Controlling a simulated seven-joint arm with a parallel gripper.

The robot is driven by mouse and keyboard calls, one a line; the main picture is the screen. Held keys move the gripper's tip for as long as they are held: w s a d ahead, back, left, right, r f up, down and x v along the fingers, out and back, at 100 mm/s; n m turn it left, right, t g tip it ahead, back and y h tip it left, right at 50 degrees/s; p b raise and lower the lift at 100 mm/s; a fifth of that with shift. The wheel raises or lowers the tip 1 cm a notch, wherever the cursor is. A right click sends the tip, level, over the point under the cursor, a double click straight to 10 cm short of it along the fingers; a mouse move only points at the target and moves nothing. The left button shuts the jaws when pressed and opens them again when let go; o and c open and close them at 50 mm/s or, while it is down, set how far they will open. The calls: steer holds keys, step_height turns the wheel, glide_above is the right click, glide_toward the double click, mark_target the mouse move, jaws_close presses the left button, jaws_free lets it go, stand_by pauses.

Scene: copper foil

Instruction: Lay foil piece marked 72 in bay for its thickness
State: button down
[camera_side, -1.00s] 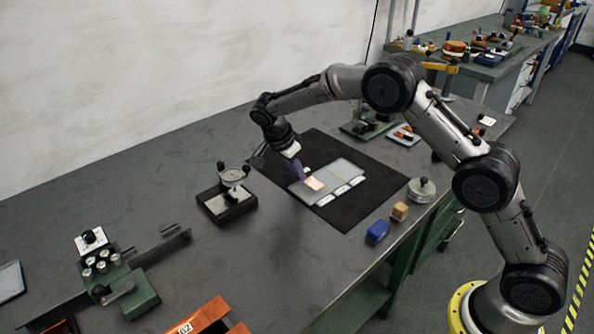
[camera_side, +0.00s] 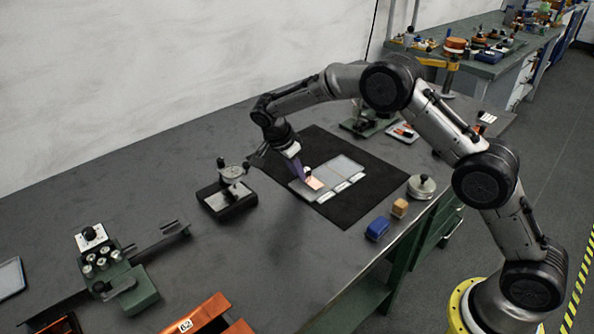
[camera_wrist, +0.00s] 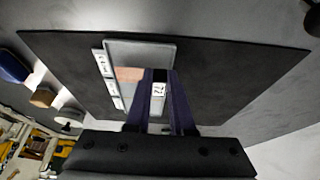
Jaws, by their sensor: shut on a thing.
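The copper foil piece (camera_wrist: 130,74) is a flat, shiny copper sheet with a white tag marked 72 (camera_wrist: 157,91). My gripper (camera_wrist: 160,78) is shut on its tag end, with the two dark purple fingers on either side of the tag. In the side view the foil (camera_side: 314,184) lies at or just above the left bay of the grey tray (camera_side: 342,166); whether it touches the bay floor I cannot tell. The tray has several bays with white labels along its front edge, too small to read. The fingers hide part of the foil and the tray.
The tray lies on a black mat (camera_side: 378,190). A dial gauge on a black base (camera_side: 228,198) stands to the left. A blue block (camera_side: 377,229), a tan block (camera_side: 400,208) and a round metal weight (camera_side: 421,188) stand right of the mat. The mat's front part is clear.

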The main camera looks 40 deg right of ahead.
steer(key=shift+f, duration=0.9)
stand_by(0.9)
steer(key=c, duration=1.1)
jaws_free()
steer(key=shift+r, duration=0.1)
steer(key=shift+r, duration=1.45)
steer(key=o, duration=0.6)
steer(key=shift+c, duration=0.2)
